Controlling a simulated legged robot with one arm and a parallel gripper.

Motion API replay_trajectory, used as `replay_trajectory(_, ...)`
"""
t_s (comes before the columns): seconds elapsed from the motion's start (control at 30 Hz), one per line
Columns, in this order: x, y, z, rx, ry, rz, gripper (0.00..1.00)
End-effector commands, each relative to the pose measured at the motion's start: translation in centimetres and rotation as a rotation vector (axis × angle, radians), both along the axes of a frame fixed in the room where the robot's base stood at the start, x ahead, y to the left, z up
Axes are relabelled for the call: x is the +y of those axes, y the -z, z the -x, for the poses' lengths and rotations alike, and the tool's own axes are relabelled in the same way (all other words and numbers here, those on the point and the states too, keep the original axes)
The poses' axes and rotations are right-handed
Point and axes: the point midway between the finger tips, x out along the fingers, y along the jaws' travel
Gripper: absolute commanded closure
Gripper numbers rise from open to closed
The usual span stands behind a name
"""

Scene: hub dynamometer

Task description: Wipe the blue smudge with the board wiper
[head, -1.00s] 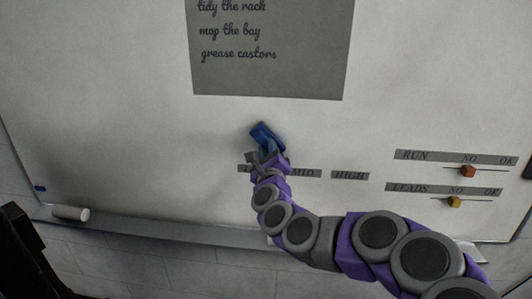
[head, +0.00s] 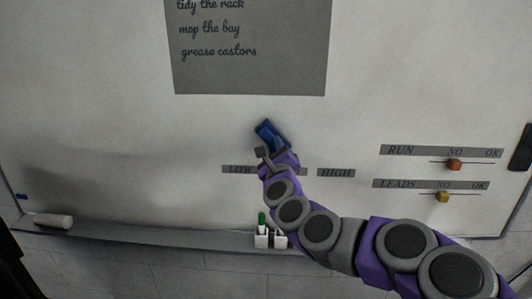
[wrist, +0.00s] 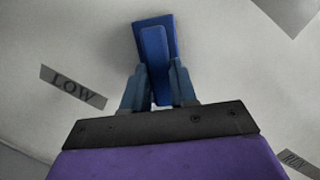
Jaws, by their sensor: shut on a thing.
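My gripper (head: 264,155) is shut on the blue board wiper (head: 270,132), in front of the whiteboard (head: 120,120), above the LOW label and below the grey note. In the wrist view, the wiper (wrist: 155,45) stands out beyond my gripper's fingers (wrist: 158,92), its far face toward the board. Whether it touches the board is hard to tell. No blue smudge shows clearly; the wiper may hide it. A small dark blue mark or object (head: 21,197) is at the board's lower left edge; I cannot tell which.
A tray ledge (head: 150,234) runs below the board, with a white cylinder (head: 54,221) at left and a white holder with a green marker (head: 262,222). At right are sliders with a red knob (head: 454,165) and a yellow knob (head: 443,196). Board left of the wiper is clear.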

Motion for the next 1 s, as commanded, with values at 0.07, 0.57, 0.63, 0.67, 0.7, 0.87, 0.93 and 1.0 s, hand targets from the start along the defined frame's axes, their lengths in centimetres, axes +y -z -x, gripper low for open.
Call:
replay_trajectory(0.07, 0.4, 0.0, -0.1, 0.0, 0.002, 0.002, 1.0)
replay_trajectory(0.57, 4.5, 0.1, -0.4, 0.001, 0.0, 0.005, 1.0)
replay_trajectory(0.63, 4.5, 0.1, -0.4, 0.002, 0.0, 0.004, 1.0)
replay_trajectory(0.67, 4.4, 0.1, -0.4, 0.001, 0.0, 0.003, 1.0)
replay_trajectory(0.7, 4.3, 0.1, -0.4, 0.001, 0.002, 0.002, 1.0)
replay_trajectory(0.87, 4.1, 0.1, -0.4, 0.001, 0.004, 0.001, 1.0)
replay_trajectory(0.93, 4.1, 0.1, -0.4, 0.001, 0.004, 0.001, 1.0)
replay_trajectory(1.0, 4.3, 0.1, -0.1, 0.001, 0.004, 0.001, 1.0)
